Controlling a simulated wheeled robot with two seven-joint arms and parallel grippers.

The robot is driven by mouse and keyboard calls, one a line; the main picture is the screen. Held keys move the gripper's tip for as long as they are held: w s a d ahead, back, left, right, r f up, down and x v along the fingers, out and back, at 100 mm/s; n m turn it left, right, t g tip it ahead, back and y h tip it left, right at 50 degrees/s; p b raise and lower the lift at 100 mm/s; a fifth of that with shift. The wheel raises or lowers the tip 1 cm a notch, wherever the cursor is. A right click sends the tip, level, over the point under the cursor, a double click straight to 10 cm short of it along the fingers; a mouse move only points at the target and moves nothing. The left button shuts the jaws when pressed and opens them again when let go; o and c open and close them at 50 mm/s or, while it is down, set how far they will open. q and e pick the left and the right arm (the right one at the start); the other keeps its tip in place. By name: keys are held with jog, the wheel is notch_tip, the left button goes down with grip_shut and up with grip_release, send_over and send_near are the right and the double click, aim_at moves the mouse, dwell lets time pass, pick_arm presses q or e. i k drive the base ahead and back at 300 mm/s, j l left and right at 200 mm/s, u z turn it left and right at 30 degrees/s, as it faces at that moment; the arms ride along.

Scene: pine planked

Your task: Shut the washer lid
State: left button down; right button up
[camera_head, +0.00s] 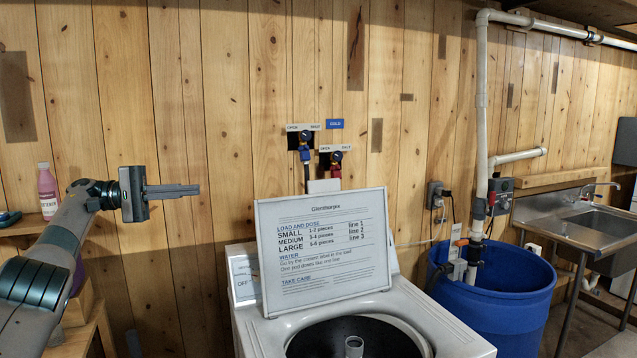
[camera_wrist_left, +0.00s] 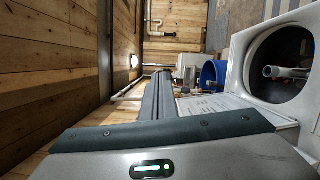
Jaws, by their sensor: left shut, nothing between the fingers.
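The white washer (camera_head: 410,309) stands at the bottom middle of the head view, its round tub open. Its lid (camera_head: 325,247) is raised and leans back, with a printed instruction sheet on its face. The lid also shows in the left wrist view (camera_wrist_left: 215,104), beside the open tub of the washer (camera_wrist_left: 240,75). My left gripper (camera_head: 198,189) is shut and empty, to the left of the lid and a little above its top edge, apart from it. In the left wrist view its fingers (camera_wrist_left: 158,95) point away from the camera. My right gripper is not in view.
A blue barrel (camera_head: 500,310) with a white pipe stands right of the washer. A metal sink (camera_head: 600,228) is at the far right. Water taps (camera_head: 306,138) are on the plank wall behind the lid. A wooden shelf with a pink bottle (camera_head: 47,190) is at the left.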

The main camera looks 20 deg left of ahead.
aim_at(328, 244)
jog(key=i+l, duration=0.1)
jog(key=i, duration=0.4)
jog(key=i+l, duration=0.15)
jog(key=i, duration=0.35)
jog(key=i+l, duration=0.1)
jog(key=i, duration=0.4)
